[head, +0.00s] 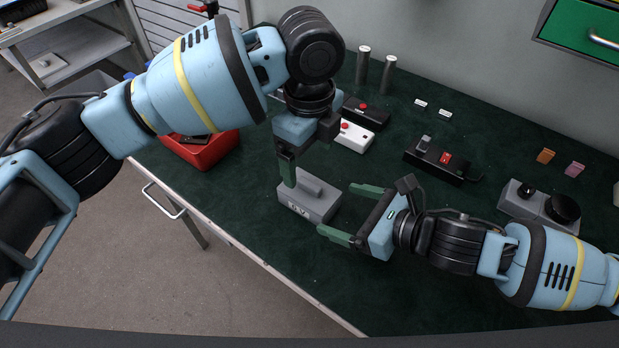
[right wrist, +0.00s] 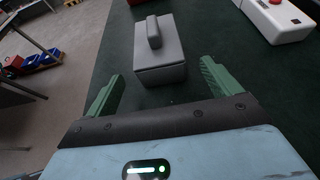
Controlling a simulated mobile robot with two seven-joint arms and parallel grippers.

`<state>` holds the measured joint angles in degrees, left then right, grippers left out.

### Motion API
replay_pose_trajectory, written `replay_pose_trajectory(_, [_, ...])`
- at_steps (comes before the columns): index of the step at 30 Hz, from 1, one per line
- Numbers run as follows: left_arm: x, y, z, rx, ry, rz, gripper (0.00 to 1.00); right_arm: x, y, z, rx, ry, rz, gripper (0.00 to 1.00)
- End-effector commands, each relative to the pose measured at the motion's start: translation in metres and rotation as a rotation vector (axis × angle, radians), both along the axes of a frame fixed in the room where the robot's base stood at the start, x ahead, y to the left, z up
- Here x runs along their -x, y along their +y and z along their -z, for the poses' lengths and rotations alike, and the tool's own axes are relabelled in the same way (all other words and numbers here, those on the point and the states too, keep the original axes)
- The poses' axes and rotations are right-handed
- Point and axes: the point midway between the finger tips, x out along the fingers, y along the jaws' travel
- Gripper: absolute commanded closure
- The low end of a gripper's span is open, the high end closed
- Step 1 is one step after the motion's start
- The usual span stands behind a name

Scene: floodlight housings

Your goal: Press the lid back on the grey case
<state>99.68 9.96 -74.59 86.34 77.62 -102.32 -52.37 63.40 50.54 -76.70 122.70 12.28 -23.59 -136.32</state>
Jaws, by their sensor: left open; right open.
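The grey case (head: 312,208) sits on the dark green bench top, with markings on its front face. Its grey lid (head: 322,198), with a raised bar handle, lies on top. Both show in the right wrist view, the lid (right wrist: 172,51) above the case (right wrist: 160,76); I cannot tell whether the lid is fully seated. My left gripper (head: 287,172) is open and points down at the left back end of the case; one finger hides part of it. My right gripper (head: 347,212) is open and empty, its fingers level and pointing at the case from the right.
A white box with a red button (head: 352,136) and a black one (head: 366,113) stand behind the case. A black switch box (head: 436,160) and a grey unit with a black knob (head: 540,205) are to the right. A red bin (head: 205,150) is at the left edge.

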Motion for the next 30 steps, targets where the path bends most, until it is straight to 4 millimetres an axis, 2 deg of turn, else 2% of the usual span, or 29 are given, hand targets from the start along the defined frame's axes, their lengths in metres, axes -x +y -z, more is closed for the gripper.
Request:
replay_pose_trajectory(14, [0.0, 0.0, -0.001, -0.001, 0.0, 0.001, 0.13, -0.002, 0.003, 0.001, -0.001, -0.001, 0.0, 0.11])
replay_pose_trajectory(30, [0.0, 0.0, -0.001, -0.001, 0.0, 0.001, 0.13, -0.037, 0.052, 0.026, -0.002, 0.0, 0.0, 0.11])
